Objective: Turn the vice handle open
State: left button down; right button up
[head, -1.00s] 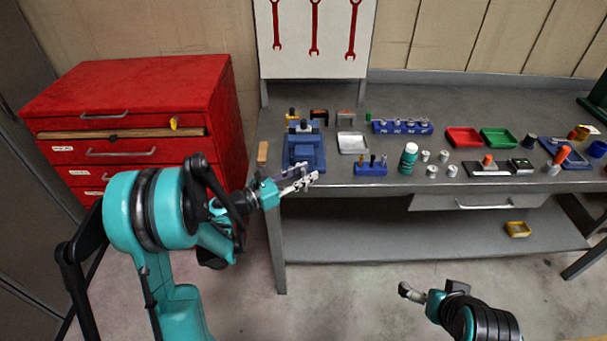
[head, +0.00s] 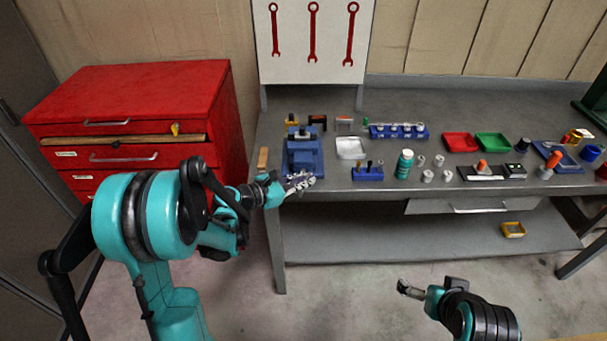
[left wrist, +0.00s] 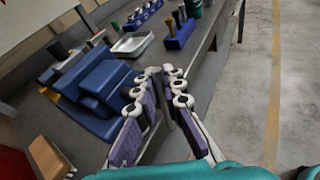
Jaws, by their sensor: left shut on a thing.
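The blue vice (head: 303,158) stands near the front left edge of the workbench. It also shows in the left wrist view (left wrist: 98,82), just beyond my fingers. My left gripper (head: 301,182) is at the front of the vice, by the bench edge. In the left wrist view my left gripper (left wrist: 160,82) has its fingertips drawn close together, shut on the vice handle.
The workbench (head: 330,187) holds a metal tray (head: 350,148), a blue tool holder (head: 367,173) and a green bottle (head: 404,164) right of the vice. A wooden block (head: 263,158) stands left of it. A red cabinet (head: 140,100) is at the left. Floor ahead is clear.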

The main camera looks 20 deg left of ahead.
pick_arm(q)
jog(key=shift+w+d+f+m+g+y+p, duration=0.1)
jog(key=shift+d+f+m+g+y+p, duration=0.3)
jog(key=shift+m+g+y+p, duration=1.05)
jog(key=shift+w+d+f+m+g+y+p, duration=0.1)
jog(key=shift+d+f+m+g+y+p, duration=0.3)
jog(key=shift+y, duration=2.15)
jog(key=shift+w+d+f+m+g+y+p, duration=0.2)
jog(key=shift+f+m+g+y+p, duration=0.45)
jog(key=shift+y, duration=1.35)
jog(key=shift+s+r, duration=0.1)
jog(key=shift+r, duration=0.05)
jog(key=c, duration=1.6)
grip_release()
jog(key=v, duration=1.2)
jog(key=shift+d, duration=0.2)
